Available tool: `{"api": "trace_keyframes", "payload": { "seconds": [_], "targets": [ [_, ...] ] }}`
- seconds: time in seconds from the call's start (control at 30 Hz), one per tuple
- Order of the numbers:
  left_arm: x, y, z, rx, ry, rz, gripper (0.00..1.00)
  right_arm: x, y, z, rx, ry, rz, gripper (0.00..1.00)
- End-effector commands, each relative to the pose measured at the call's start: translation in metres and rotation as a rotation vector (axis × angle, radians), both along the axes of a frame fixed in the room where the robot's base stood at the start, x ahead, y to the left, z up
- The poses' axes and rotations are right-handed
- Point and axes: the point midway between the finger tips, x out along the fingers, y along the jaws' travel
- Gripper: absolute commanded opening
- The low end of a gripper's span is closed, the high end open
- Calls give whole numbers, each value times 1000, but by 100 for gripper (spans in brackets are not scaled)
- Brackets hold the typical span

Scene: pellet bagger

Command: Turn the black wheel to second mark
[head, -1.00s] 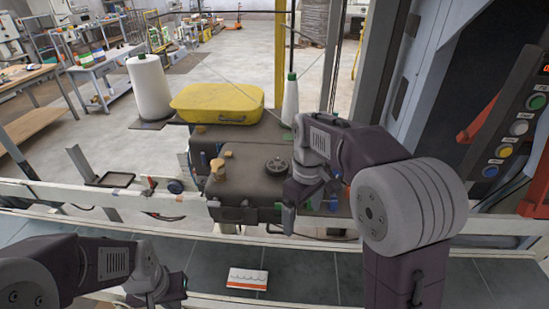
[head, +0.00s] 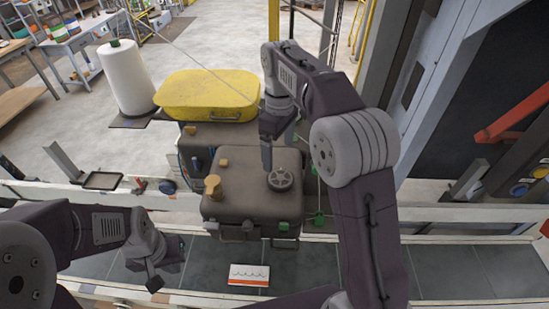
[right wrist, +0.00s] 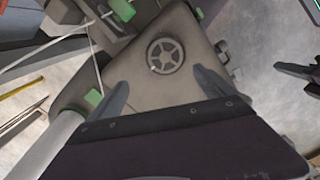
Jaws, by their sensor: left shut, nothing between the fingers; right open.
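The black wheel (head: 280,179) is a small round spoked handwheel on top of the grey-brown machine head (head: 240,200). It also shows in the right wrist view (right wrist: 166,56), with a small light spot on its lower left rim. My right gripper (head: 267,158) is above and just behind the wheel in the head view. In the right wrist view its open fingers (right wrist: 160,82) stand either side of the wheel's near side, apart from it. My left gripper (head: 155,283) is shut and empty at the lower left. I cannot make out the marks around the wheel.
A white card (head: 248,275) with a wavy line and red edge lies on the dark conveyor (head: 300,265). A yellow cover (head: 208,95) and a white thread cone (head: 126,78) stand behind the machine head. A tan knob (head: 213,186) sits left of the wheel.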

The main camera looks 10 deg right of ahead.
Motion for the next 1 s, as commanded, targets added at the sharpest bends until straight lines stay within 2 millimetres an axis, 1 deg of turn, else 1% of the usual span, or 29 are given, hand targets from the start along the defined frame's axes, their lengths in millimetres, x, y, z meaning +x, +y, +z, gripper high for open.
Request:
{"api": "trace_keyframes", "payload": {
  "seconds": [0.07,0.17,0.4,0.5,0.6,0.7,0.9,0.93,0.97,1.0],
  "targets": [
    [0,0,0,0,1,0,0,0,0,0,0,0,0,94],
    [-1,0,-1,0,1,0,0,-1,0,-9,0,3,0,94],
    [-1,0,1,0,1,0,0,-3,0,-58,0,6,0,94],
    [0,0,3,0,1,0,0,-2,0,-74,-1,4,-1,94],
    [0,0,4,0,1,0,0,-3,0,-85,0,3,-1,94],
    [0,0,5,0,1,0,0,-2,0,-90,0,0,-1,94],
    [0,0,4,0,1,0,0,-2,0,-91,1,-1,-1,94],
    [0,0,4,0,1,0,0,-2,0,-91,1,-1,-1,88],
    [0,0,4,0,1,0,0,-2,0,-91,1,-1,-1,80],
    [0,0,4,0,1,0,0,-2,0,-91,1,-1,-1,69]
  ]
}}
